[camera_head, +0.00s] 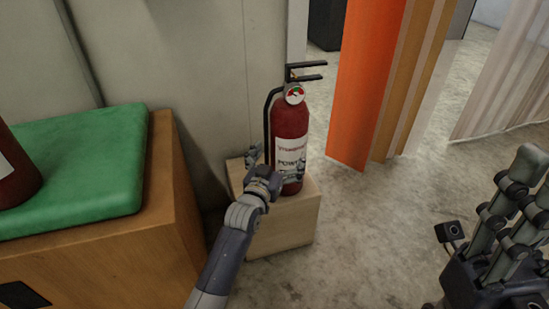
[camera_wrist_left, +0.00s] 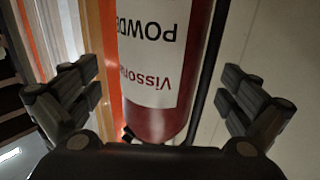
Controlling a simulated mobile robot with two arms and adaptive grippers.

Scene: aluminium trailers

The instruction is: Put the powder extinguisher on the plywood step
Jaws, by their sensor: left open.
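The powder extinguisher (camera_head: 291,130) is a red cylinder with a white label, a black hose, a gauge and a black handle on top. It stands upright on the pale plywood step (camera_head: 270,232). My left gripper (camera_head: 268,163) is open at the extinguisher's lower body, with a finger on either side. In the left wrist view the extinguisher (camera_wrist_left: 158,120) shows upside down between the two spread fingers (camera_wrist_left: 160,100), with gaps visible on both sides. My right gripper (camera_head: 510,200) is at the right edge, far from the step, and its opening is unclear.
A wooden box with a green cushion (camera_head: 90,165) stands left of the step. A dark red rounded object (camera_head: 14,175) on it is cut off by the picture edge. A grey wall is behind. Orange and brown panels (camera_head: 365,80) stand behind right. The floor at right is clear.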

